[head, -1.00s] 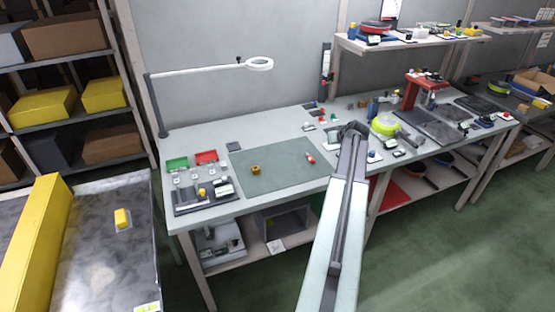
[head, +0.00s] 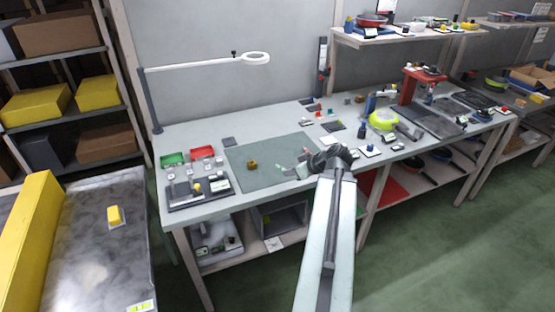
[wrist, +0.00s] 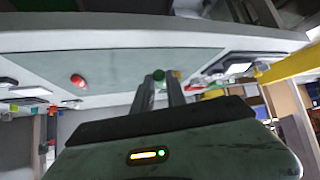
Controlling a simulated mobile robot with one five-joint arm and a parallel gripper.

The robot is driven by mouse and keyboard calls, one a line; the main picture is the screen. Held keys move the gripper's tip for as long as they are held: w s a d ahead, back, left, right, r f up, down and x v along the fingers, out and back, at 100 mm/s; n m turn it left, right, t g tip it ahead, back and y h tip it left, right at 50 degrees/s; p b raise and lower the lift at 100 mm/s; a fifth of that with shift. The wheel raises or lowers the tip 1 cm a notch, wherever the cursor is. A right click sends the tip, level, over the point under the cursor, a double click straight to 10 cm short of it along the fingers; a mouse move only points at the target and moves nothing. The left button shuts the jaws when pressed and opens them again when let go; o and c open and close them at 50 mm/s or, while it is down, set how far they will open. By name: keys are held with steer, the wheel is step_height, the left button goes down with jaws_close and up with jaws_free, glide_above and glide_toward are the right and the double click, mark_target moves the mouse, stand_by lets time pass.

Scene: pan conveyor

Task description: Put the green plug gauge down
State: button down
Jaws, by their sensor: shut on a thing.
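My gripper (wrist: 167,82) is shut on the green plug gauge (wrist: 175,75), whose green end shows at the fingertips in the wrist view. The rest of the gauge is hidden by the fingers. In the head view my gripper (head: 308,161) is at the right part of the grey-green mat (head: 270,178) on the workbench. I cannot tell if the gauge touches the mat. A red cylindrical piece (wrist: 78,81) lies on the mat, apart from the gripper, in the wrist view.
A brass-coloured nut-like piece (head: 252,164) sits on the mat's left half. A dark tray with parts (head: 183,201) and the green bin (head: 172,159) and red bin (head: 203,153) stand left of the mat. A lime-green pan (head: 382,120) lies to the right. Much of the mat is clear.

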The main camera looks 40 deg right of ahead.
steer(key=w+d, duration=0.3)
steer(key=w, duration=0.1)
steer(key=w+d+f+b, duration=0.1)
steer(key=w+d, duration=0.2)
steer(key=w, duration=0.1)
steer(key=w+d, duration=0.4)
steer(key=shift+d+f, duration=0.1)
steer(key=shift+f, duration=0.1)
step_height(320, 180, down, 4)
steer(key=b, duration=0.4)
steer(key=shift+w+d, duration=0.15)
steer(key=shift+r, duration=0.2)
steer(key=shift+f, duration=0.15)
steer(key=c, duration=1.3)
jaws_free()
steer(key=shift+c, duration=0.2)
